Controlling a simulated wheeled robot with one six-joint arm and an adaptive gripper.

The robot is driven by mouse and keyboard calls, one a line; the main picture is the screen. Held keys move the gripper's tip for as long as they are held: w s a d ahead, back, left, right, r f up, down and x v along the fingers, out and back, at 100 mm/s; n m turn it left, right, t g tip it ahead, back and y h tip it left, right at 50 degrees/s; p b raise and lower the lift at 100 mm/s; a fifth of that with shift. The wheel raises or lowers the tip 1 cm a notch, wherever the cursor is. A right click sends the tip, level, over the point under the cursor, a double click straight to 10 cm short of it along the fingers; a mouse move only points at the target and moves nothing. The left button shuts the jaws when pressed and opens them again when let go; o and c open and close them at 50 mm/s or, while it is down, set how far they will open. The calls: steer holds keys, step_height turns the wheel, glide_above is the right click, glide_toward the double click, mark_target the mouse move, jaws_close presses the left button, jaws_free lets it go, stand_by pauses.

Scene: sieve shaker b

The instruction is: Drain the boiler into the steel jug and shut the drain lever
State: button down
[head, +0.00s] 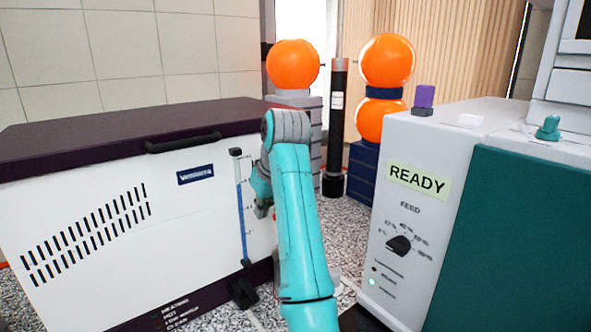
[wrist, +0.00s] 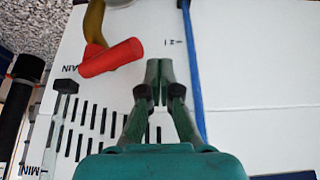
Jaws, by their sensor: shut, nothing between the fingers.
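The boiler seems to be the white cabinet (head: 90,265) with a dark lid; its white panel (wrist: 260,60) fills much of the wrist view. The drain lever, a red handle (wrist: 112,57) beside a brass-coloured pipe (wrist: 94,22), shows upper left in the wrist view. In the head view my arm hides that spot. My gripper (wrist: 159,62) is shut and empty, its tips right of the red handle and apart from it in the picture. In the head view my gripper (head: 264,209) is partly hidden beside the cabinet front. I cannot make out the steel jug.
A blue gauge tube (head: 241,210) runs down the cabinet front; a blue tube (wrist: 193,70) passes right of my fingers. A white-and-teal machine reading READY (head: 418,180) stands at right. Orange spheres (head: 293,66) and a black cylinder (head: 336,130) stand behind.

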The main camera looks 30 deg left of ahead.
steer(key=shift+a, duration=0.15)
steer(key=shift+a, duration=0.4)
steer(key=shift+a, duration=0.15)
steer(key=shift+s+a, duration=0.1)
steer(key=shift+a, duration=0.25)
steer(key=shift+a+r, duration=0.1)
steer(key=shift+a, duration=0.05)
